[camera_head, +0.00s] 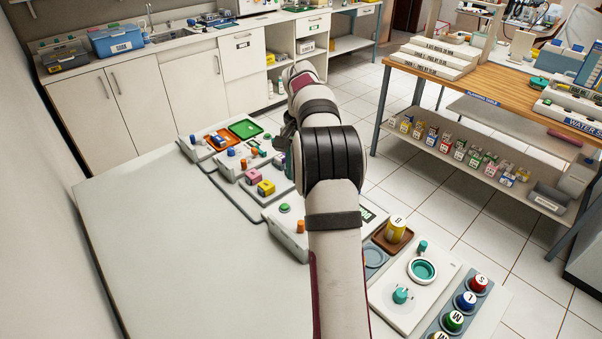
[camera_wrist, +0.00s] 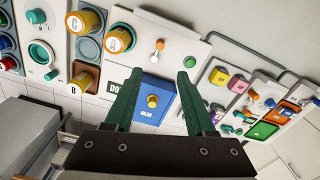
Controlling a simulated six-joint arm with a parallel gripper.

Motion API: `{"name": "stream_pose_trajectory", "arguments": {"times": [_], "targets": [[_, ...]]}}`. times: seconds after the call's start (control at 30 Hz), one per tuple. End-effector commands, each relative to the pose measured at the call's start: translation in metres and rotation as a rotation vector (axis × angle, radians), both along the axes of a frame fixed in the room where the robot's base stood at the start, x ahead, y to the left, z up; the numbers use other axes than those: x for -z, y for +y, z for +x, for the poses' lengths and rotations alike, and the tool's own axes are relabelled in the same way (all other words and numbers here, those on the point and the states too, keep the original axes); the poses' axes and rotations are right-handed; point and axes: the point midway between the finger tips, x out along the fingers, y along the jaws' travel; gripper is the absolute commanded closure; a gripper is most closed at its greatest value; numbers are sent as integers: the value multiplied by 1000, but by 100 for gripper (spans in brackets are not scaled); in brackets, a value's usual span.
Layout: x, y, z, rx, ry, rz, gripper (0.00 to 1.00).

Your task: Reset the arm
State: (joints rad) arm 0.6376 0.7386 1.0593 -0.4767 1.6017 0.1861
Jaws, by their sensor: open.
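My gripper (camera_wrist: 159,78) is open in the wrist view, with its two green fingers spread apart and nothing held between them. A blue panel with a yellow knob (camera_wrist: 152,101) shows in the gap, beyond the fingers. In the head view my arm reaches up the middle of the picture over the white counter's right edge. The gripper is mostly hidden behind the arm there; only dark parts show left of the links.
The white counter (camera_head: 150,240) is bare at left. Device panels with coloured knobs line its far right edge. Yellow canister B (camera_head: 396,228) and several lettered knobs stand right of my arm. Canisters A (camera_wrist: 120,38) and C (camera_wrist: 84,22) also show. A wooden-topped bench (camera_head: 480,84) stands at right.

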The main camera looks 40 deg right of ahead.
Motion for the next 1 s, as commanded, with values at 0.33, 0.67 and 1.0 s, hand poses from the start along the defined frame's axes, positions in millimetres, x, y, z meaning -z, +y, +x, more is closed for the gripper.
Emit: {"name": "stream_pose_trajectory", "arguments": {"times": [0.33, 0.67, 1.0], "targets": [[-23, 45, -4, -83, -10, 13, 45], [-56, 295, -185, -641, -44, 118, 45], [-16, 335, -276, -819, -45, 158, 45]]}}
